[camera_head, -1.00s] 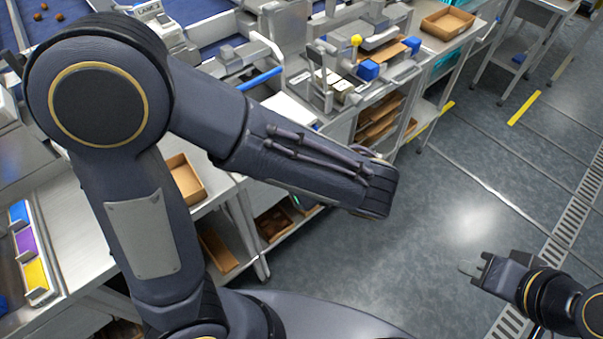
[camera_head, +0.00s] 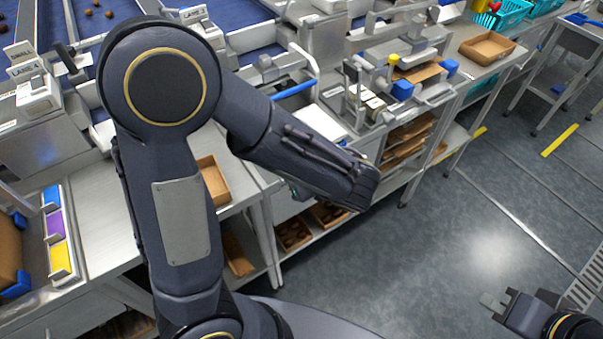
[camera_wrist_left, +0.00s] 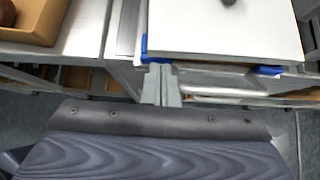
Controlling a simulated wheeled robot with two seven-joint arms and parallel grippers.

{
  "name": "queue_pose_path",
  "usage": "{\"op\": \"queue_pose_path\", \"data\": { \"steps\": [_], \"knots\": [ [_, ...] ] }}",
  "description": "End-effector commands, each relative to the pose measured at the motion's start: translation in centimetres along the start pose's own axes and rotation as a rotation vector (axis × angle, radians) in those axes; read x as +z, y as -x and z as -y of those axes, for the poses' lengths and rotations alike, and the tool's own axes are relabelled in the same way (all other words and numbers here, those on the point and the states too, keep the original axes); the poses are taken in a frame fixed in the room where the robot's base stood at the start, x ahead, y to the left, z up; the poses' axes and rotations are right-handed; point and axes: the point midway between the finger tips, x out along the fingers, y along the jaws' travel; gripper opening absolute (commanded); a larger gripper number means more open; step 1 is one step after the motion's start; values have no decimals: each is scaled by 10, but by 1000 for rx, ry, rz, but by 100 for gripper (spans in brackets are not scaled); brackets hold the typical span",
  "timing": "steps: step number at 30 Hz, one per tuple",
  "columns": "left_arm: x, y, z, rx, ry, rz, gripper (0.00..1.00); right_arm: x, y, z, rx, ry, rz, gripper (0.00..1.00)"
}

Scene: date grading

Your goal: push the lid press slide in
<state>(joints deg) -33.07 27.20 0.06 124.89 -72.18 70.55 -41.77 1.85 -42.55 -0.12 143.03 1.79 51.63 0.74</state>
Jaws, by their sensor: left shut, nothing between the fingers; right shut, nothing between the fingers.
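The press station (camera_head: 395,85), with grey posts and a yellow knob, stands on the bench at upper right of the head view. A white plate (camera_head: 318,122) lies left of it; a white plate with blue corner pieces (camera_wrist_left: 225,35) fills the top of the left wrist view. I cannot tell which part is the slide. My left gripper (camera_wrist_left: 160,70) is shut and empty, its tips at the plate's near left corner; contact is unclear. My arm hides it in the head view. My right gripper (camera_head: 494,301) is shut and empty over the floor at lower right.
A cardboard tray (camera_head: 487,48) is on the bench at upper right. Shelves with trays (camera_head: 408,140) are below.

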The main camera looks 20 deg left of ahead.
Motion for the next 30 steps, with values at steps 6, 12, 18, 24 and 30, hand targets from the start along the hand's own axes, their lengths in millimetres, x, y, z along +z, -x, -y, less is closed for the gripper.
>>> {"op": "queue_pose_path", "data": {
  "steps": [6, 12, 18, 24, 30],
  "knots": [
    [12, -12, -1, 4, 5, 1, 0, 0, 0, 0, 0, 0, 0, 0],
    [37, -40, -1, 6, 7, 0, 0, 0, 1, 0, 0, 0, 0, 0],
    [67, -73, -1, 5, 6, 0, 0, -1, 2, 1, 0, 0, 0, 0],
    [92, -99, -1, 4, 3, 0, 0, -1, 2, 1, 0, 0, 0, 0],
    [106, -115, -1, 3, 2, -1, 0, -1, 3, 1, 0, 0, 0, 0]
  ]
}}
